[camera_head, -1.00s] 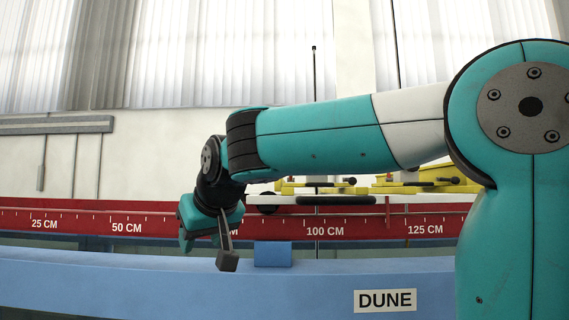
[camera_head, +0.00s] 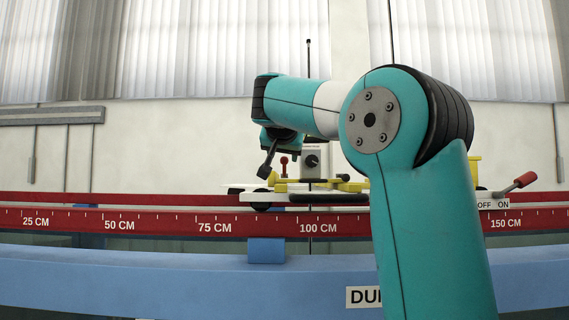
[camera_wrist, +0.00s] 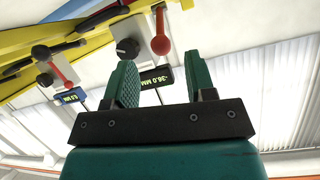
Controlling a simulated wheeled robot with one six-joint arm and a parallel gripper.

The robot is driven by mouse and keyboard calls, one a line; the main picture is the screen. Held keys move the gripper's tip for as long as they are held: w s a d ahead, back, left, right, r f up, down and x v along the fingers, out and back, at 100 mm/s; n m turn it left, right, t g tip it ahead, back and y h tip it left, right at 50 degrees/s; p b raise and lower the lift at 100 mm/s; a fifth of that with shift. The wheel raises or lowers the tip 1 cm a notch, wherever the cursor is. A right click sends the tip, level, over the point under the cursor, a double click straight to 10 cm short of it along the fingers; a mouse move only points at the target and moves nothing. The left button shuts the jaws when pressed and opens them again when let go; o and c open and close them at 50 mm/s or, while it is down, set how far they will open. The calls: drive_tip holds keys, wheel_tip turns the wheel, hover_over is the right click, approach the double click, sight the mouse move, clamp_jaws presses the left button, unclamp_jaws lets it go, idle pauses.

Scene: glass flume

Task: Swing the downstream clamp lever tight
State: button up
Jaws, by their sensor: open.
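My gripper (camera_wrist: 162,75) is open and empty in the wrist view, its two teal pads apart. A red lever with a rounded end (camera_wrist: 160,42) shows between and beyond the pads, beside a black knob (camera_wrist: 127,48) and a display reading -36.0 MM (camera_wrist: 156,78). A second red lever (camera_wrist: 62,70) lies left, near a display reading 0.0 MM (camera_wrist: 69,97). I cannot tell which lever is the downstream clamp. In the head view my gripper (camera_head: 267,165) hangs just left of a red-topped lever (camera_head: 283,161); no contact is clear. My arm hides part of the carriage.
The white and yellow carriage (camera_head: 325,198) sits on the red rails with a centimetre scale (camera_head: 170,222). A red-handled OFF/ON switch (camera_head: 525,180) stands at right. A blue beam (camera_head: 150,275) with a blue block (camera_head: 266,250) runs in front. A thin upright rod (camera_head: 308,110) rises behind.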

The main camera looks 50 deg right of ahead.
sight(284, 159)
drive_tip(key=p+x, duration=0.1)
drive_tip(key=x, duration=0.6)
drive_tip(key=shift+d+p, duration=0.1)
drive_tip(key=shift+p, duration=0.2)
clamp_jaws()
